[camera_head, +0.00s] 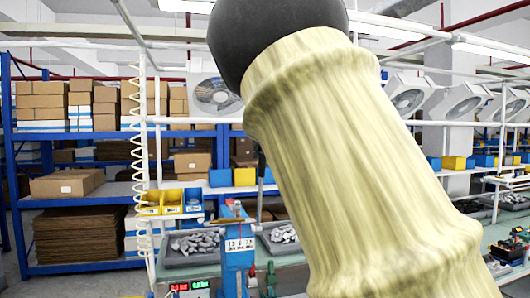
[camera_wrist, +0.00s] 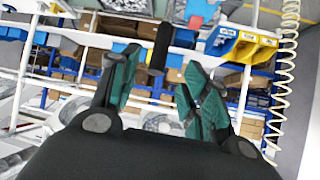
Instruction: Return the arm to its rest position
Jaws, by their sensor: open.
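My gripper (camera_wrist: 160,66) shows in the wrist view with its two green-padded fingers spread apart and nothing between them. It is raised in open air, and the shelving and bins behind it look tilted. In the head view my arm, in a pale yellow sleeve with a black rounded end, fills the middle and right, close to the camera. My gripper cannot be made out in the head view. A blue test fixture (camera_head: 238,258) stands on the green bench, left of my arm. Part of the bench is hidden behind the arm.
Blue shelving (camera_head: 12,165) with cardboard boxes (camera_head: 68,185) stands at the back left. Yellow bins (camera_head: 172,202) hang above grey trays (camera_head: 196,250) of metal parts. A red-framed digital meter (camera_head: 190,288) sits at the bench front. A white coiled hose (camera_head: 141,160) hangs by a post.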

